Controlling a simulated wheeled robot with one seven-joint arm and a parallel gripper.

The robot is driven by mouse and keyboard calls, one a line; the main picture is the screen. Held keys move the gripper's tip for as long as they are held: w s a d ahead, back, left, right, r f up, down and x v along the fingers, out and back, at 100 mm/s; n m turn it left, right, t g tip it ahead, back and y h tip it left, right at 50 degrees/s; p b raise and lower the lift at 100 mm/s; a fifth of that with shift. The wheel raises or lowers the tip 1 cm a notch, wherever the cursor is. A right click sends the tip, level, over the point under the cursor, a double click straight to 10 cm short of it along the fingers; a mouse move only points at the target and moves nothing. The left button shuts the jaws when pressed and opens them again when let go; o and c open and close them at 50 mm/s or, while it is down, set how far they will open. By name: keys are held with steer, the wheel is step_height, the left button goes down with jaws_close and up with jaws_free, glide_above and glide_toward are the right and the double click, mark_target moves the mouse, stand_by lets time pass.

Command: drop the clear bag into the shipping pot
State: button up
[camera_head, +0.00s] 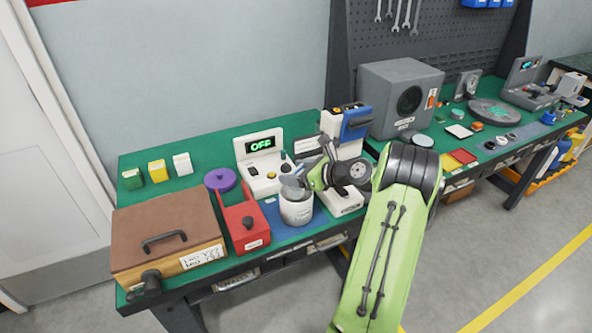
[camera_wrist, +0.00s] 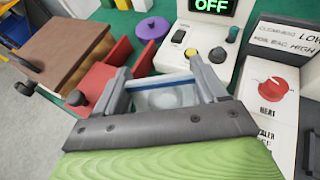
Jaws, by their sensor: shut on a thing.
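How far the bag reaches into the pot cannot be told. The bag and gripper hide part of the pot's rim.
A brown-lidded case (camera_head: 168,235) is further left. A control box reading OFF (camera_head: 262,160) stands behind. A blue-and-white sealer (camera_head: 345,140) is close on the right.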

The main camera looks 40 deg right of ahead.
steer(key=shift+f, duration=1.25)
steer(key=shift+r+p, duration=0.15)
steer(key=shift+p, duration=0.3)
steer(key=o, duration=1.1)
step_height(320, 180, up, 8)
steer(key=p, duration=0.8)
steer(key=shift+p, duration=0.4)
